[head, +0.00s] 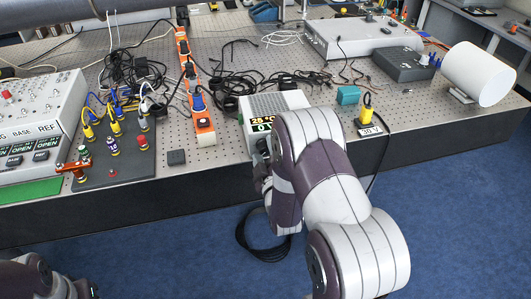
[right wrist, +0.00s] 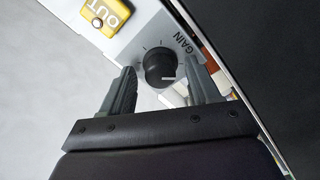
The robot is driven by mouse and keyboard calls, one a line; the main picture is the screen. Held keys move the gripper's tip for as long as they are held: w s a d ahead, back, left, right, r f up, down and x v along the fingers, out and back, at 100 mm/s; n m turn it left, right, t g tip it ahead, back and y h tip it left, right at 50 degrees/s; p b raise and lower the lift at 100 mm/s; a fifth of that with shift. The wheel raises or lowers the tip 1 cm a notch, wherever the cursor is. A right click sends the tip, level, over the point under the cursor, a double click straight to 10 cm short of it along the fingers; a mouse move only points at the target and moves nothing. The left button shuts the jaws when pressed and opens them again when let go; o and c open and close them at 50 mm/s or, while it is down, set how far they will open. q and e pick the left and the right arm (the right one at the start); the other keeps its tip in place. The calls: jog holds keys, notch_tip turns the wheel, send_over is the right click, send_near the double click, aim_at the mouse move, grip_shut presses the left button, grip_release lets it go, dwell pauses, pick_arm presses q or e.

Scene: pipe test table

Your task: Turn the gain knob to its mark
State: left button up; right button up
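The gain knob (right wrist: 160,68) is a round black knob on a light panel in the right wrist view, beside the printed word GAIN. A short white line shows on its lower right, and small tick marks surround it. I cannot tell which tick is the target mark. My right gripper (right wrist: 159,70) is open, with one finger on each side of the knob and visible gaps between.
A yellow OUT label (right wrist: 106,14) with a round connector is near the knob. An orange power strip (head: 204,125) and black cables lie left of the display box. A teal block (head: 348,95) and yellow plug (head: 366,112) stand to its right, by the table's front edge.

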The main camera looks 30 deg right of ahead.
jog(key=shift+s, duration=0.1)
jog(key=b+v, duration=0.1)
jog(key=v, duration=1.1)
jog(key=shift+s, duration=0.25)
notch_tip(320, 180, down, 10)
jog(key=s+a+m+g+y, duration=0.1)
jog(key=s+m+g+y, duration=0.1)
jog(key=m+g, duration=0.35)
jog(key=s+a+m+g+y+p, duration=0.1)
jog(key=s+a+m+g+y, duration=0.1)
jog(key=s+a+g, duration=0.35)
notch_tip(320, 180, up, 11)
jog(key=a+g+y+p, duration=0.1)
jog(key=a+g+p, duration=0.1)
jog(key=g+p, duration=0.1)
jog(key=shift+r+g+p, duration=0.25)
jog(key=shift+g+p, duration=0.05)
jog(key=shift+g, duration=0.6)
